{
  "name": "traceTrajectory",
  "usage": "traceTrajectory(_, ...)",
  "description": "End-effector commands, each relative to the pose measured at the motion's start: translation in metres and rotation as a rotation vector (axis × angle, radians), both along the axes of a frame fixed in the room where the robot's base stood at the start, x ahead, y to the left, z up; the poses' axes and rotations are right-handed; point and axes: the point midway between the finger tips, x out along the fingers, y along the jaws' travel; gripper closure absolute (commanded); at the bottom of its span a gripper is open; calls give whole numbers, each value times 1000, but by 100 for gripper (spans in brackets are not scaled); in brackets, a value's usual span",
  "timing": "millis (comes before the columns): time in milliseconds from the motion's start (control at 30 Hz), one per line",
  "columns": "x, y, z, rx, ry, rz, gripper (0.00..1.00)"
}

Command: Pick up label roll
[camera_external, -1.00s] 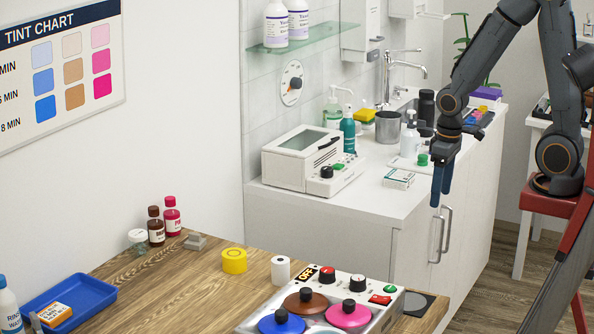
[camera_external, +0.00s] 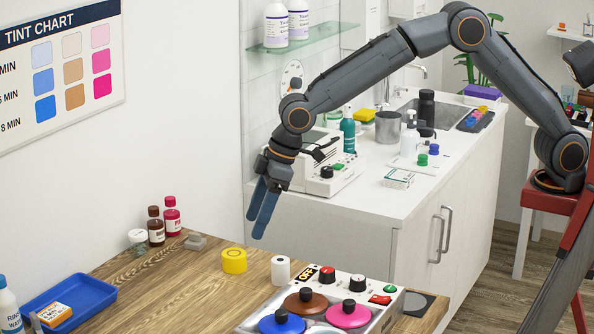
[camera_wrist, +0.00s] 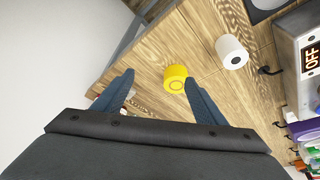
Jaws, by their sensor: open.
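A small upright white roll (camera_external: 280,269), which looks like the label roll, stands on the wooden table between a yellow roll and the control box. It shows in the wrist view (camera_wrist: 231,52) at upper right, its hollow core visible. The yellow roll (camera_external: 234,261), like a tape roll, stands left of it and shows in the wrist view (camera_wrist: 175,79) near the right fingertip. My gripper (camera_external: 257,226) is open and empty, fingers pointing down, above the table's back edge. In the wrist view both blue fingers (camera_wrist: 159,78) are apart with nothing between them. Neither roll is touched.
The control box (camera_external: 340,300) with coloured discs and knobs is close right of the white roll. Small bottles (camera_external: 172,216) and a grey block (camera_external: 195,242) stand back left, a blue tray (camera_external: 85,297) at front left. The white counter (camera_external: 330,215) is behind.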

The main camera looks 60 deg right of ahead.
Motion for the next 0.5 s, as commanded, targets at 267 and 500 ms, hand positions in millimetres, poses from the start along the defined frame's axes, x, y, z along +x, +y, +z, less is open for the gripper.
traceTrajectory(267,-2,54,-5,17,-20,59,35)
traceTrajectory(500,5,59,-25,17,-20,58,35)
